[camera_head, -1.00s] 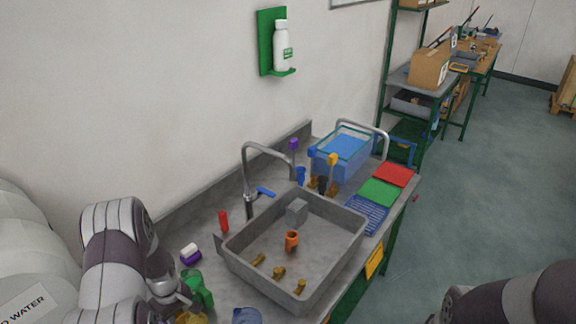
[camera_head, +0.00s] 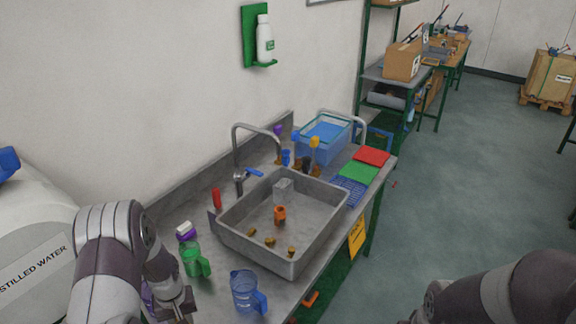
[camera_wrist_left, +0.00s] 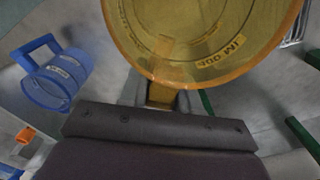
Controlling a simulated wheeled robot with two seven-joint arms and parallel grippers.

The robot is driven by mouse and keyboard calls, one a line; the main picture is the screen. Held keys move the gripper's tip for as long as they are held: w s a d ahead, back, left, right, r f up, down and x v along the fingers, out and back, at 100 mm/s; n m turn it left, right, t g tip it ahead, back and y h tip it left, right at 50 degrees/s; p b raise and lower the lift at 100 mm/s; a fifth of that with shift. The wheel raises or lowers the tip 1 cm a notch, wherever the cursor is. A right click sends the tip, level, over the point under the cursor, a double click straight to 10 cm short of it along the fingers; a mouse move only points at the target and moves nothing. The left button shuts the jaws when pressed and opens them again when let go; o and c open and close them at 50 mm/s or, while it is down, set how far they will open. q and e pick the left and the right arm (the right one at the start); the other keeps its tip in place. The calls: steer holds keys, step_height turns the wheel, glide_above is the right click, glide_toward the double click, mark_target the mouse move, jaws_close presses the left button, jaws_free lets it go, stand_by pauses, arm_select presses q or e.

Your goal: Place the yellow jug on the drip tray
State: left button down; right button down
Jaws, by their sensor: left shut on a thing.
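The yellow jug (camera_wrist_left: 205,35) fills the top of the left wrist view, see-through, with a round outline and upside-down volume lettering. My left gripper (camera_wrist_left: 160,98) is shut on a yellow part of it, probably its handle. In the head view my left gripper (camera_head: 176,305) is at the bottom edge, left of the blue jug; the yellow jug cannot be made out there. A blue ribbed tray (camera_head: 348,190), which may be the drip tray, lies beyond the sink's right side, next to a green and a red mat. My right arm shows at the lower right, its gripper outside the view.
A grey sink basin (camera_head: 225,236) holds an orange cup and small brown pieces. A green jug (camera_head: 193,261) and a blue jug (camera_head: 245,292) stand on the near counter. A tap (camera_head: 238,150) rises behind the basin. A blue tank (camera_head: 323,140) is at the far end.

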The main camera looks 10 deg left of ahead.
arm_select(q)
steer(key=w+d+m+b, duration=0.1)
steer(key=d+m+b, duration=0.1)
steer(key=d, duration=0.4)
steer(key=w+d+f+m+b, duration=0.1)
steer(key=w+d+m+b, duration=0.1)
steer(key=d, duration=0.5)
steer(key=shift+d+m, duration=0.15)
steer(key=shift+m, duration=0.65)
